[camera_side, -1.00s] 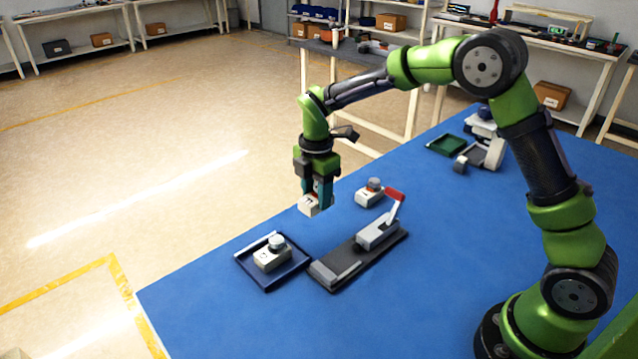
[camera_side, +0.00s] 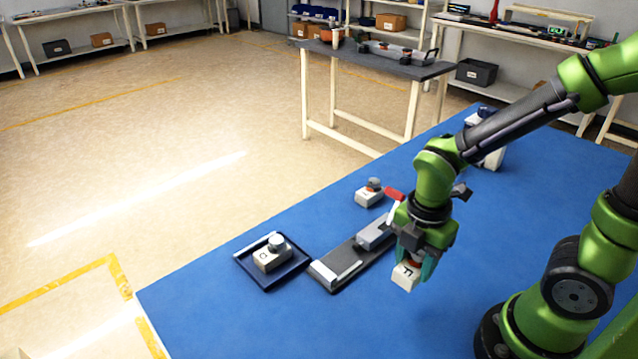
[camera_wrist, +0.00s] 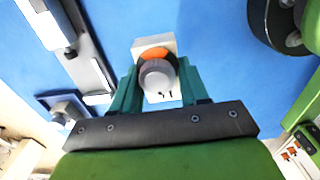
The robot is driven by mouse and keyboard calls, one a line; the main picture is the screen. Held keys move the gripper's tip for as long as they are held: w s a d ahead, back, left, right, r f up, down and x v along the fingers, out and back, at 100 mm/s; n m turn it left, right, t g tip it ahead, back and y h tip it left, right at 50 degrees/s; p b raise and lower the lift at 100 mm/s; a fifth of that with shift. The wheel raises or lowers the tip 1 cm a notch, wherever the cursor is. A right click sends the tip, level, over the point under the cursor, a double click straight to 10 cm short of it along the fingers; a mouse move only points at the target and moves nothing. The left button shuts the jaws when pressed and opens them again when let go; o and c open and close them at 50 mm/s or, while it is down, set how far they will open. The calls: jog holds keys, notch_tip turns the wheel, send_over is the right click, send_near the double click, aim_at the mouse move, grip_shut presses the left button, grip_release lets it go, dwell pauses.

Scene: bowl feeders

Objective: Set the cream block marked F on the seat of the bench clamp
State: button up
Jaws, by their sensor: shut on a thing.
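The cream block marked F (camera_side: 405,276) is held in my gripper (camera_side: 416,262), above the blue table to the right of the bench clamp. In the wrist view the block (camera_wrist: 150,46), with a grey knob and an orange ring, sits between the teal fingers of my gripper (camera_wrist: 158,84), which are shut on it. The bench clamp (camera_side: 340,272) has a dark base, a light plate at its near left end, a grey body and a red-tipped handle (camera_side: 393,193). My gripper hides part of its far end. The clamp also shows at upper left in the wrist view (camera_wrist: 75,65).
A blue tray (camera_side: 262,285) left of the clamp holds another knobbed, lettered block (camera_side: 272,258). One more knobbed block (camera_side: 368,197) stands behind the clamp. A white device (camera_side: 492,155) at the back is partly hidden by my arm. The front table area is clear.

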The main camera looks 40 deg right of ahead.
jog(key=w+a, duration=0.1)
jog(key=w, duration=0.3)
jog(key=w+a+f, duration=0.1)
jog(key=w, duration=0.4)
jog(key=w+a+f, duration=0.1)
jog(key=w, duration=0.4)
jog(key=shift+w+f, duration=0.15)
jog(key=shift+f, duration=0.05)
jog(key=shift+w+a+f, duration=0.1)
jog(key=shift+w+f, duration=0.05)
jog(key=shift+f, duration=0.75)
jog(key=shift+w+f, duration=0.1)
jog(key=shift+f, duration=0.8)
jog(key=shift+f, duration=0.1)
jog(key=o, duration=1.2)
